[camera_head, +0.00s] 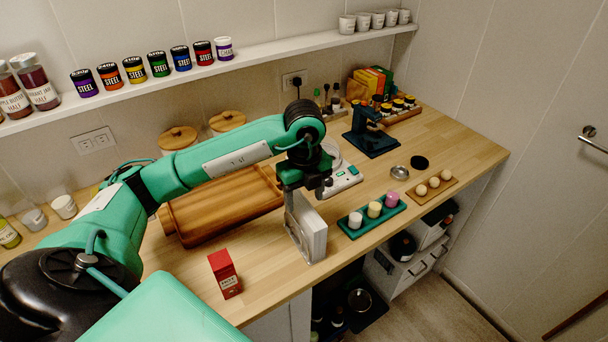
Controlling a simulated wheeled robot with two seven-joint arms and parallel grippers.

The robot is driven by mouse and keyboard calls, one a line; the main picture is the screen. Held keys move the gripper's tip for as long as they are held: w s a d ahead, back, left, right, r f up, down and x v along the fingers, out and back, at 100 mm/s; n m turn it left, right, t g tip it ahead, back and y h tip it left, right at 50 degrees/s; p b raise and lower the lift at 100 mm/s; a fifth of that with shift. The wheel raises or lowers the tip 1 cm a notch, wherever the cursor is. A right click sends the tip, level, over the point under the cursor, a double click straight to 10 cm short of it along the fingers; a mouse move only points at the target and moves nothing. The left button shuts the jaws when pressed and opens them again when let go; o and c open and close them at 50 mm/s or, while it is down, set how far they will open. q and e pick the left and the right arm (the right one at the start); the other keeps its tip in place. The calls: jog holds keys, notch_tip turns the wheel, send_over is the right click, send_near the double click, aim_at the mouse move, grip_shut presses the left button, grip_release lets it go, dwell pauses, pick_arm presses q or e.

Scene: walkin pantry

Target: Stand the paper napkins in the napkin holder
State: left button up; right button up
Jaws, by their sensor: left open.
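The napkin holder (295,223), a grey upright plate-like frame, stands near the front edge of the wooden counter. The white paper napkins (314,240) appear as an upright block in it, on its right side. My left arm reaches across from the left, and my left gripper (304,190) points down directly over the top of the holder and napkins. Its jaws are open; the fingertips are dark and partly overlap the top of the holder, so I cannot tell whether they touch the napkins. My right gripper is out of view.
A wooden tray (226,204) lies behind, and a white scale-like device (342,178) is close behind the gripper. A green tray (371,217) with several small cups is to the right. A shelf (262,50) with jars runs above.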

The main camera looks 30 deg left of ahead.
pick_arm(q)
notch_tip(320, 180, up, 9)
jog(key=shift+s, duration=0.2)
dwell(0.6)
